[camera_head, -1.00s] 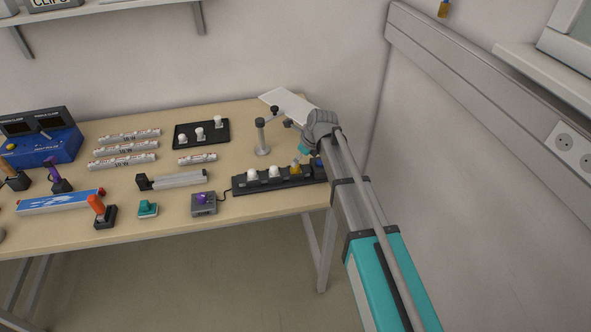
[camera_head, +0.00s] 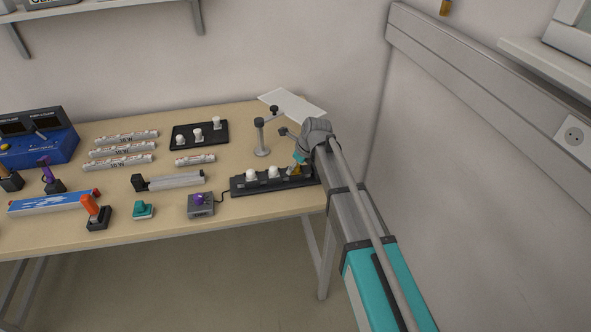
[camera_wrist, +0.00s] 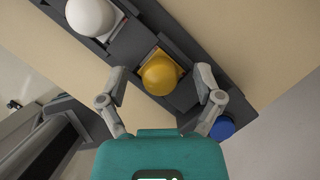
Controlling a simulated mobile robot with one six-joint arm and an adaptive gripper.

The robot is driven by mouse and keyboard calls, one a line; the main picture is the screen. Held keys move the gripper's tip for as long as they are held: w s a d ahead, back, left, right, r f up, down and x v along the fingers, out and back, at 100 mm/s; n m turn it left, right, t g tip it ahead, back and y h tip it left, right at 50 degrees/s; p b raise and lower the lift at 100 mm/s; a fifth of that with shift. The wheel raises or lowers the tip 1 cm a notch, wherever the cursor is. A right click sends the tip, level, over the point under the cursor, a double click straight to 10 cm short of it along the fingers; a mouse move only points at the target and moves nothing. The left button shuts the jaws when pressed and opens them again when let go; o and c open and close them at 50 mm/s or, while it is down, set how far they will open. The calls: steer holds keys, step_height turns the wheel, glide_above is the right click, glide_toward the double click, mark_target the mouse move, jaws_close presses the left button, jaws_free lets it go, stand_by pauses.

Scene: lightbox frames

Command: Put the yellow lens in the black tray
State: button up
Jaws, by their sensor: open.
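The yellow lens (camera_wrist: 160,76) is a round dome on a square yellow base, set in a slot of a long dark strip (camera_wrist: 128,45). In the head view the yellow lens (camera_head: 293,170) is partly hidden by my gripper. My gripper (camera_wrist: 161,71) is open, with one finger on each side of the yellow lens; I see no finger clearly touching it. In the head view my gripper (camera_head: 298,163) is low over the right part of the strip (camera_head: 240,184). The black tray (camera_head: 211,140) lies further back on the table and holds several white lenses.
Two white lenses (camera_head: 251,174) sit in the strip left of the yellow one. A grey post (camera_head: 261,138) stands just behind the strip. A grey box with a purple knob (camera_head: 201,204) is cabled to the strip. White-labelled tubes (camera_head: 195,160) lie near the tray.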

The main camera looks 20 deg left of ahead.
steer(key=c, duration=1)
steer(key=shift+r, duration=0.2)
steer(key=shift+r+p, duration=0.75)
steer(key=shift+p, duration=0.2)
steer(key=shift+s+d+r+p, duration=1.25)
steer(key=shift+s+r+p, duration=0.6)
steer(key=shift+s, duration=0.15)
steer(key=shift+s+d+r+p, duration=1.2)
steer(key=shift+s+r+p, duration=0.65)
steer(key=shift+s, duration=0.15)
steer(key=shift+s+d+r+p, duration=1.25)
steer(key=shift+s+r+p, duration=0.6)
steer(key=shift+s, duration=0.15)
